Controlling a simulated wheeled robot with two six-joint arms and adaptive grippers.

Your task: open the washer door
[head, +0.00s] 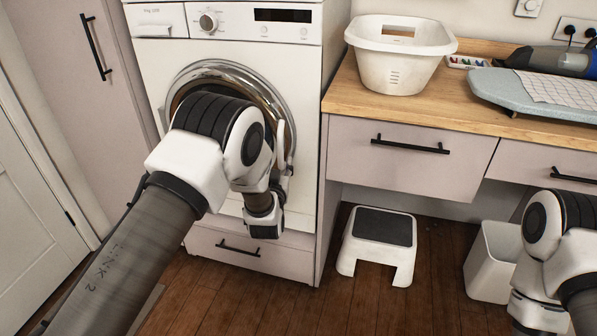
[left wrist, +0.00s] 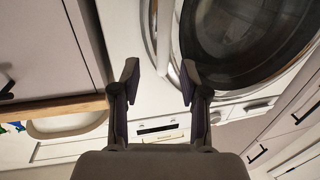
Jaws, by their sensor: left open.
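The white washer (head: 308,110) stands in the middle left of the head view. Its round door, with a chrome ring (head: 240,72), looks shut; my left arm covers much of it. In the left wrist view the dark door glass (left wrist: 245,35) fills the upper right. A pale upright strip, seemingly the door handle (left wrist: 151,22), lies at the ring's edge. My left gripper (left wrist: 160,76) is open and empty, its fingertips short of this strip and on either side of its line. In the head view that gripper is mostly hidden behind my wrist. My right gripper is out of view.
A wooden counter (head: 345,92) with a white basket (head: 393,75) and an ironing board (head: 500,90) is to the right. A step stool (head: 380,228) and a white bin (head: 483,268) stand on the floor below. A tall cabinet (head: 75,90) borders the washer's left.

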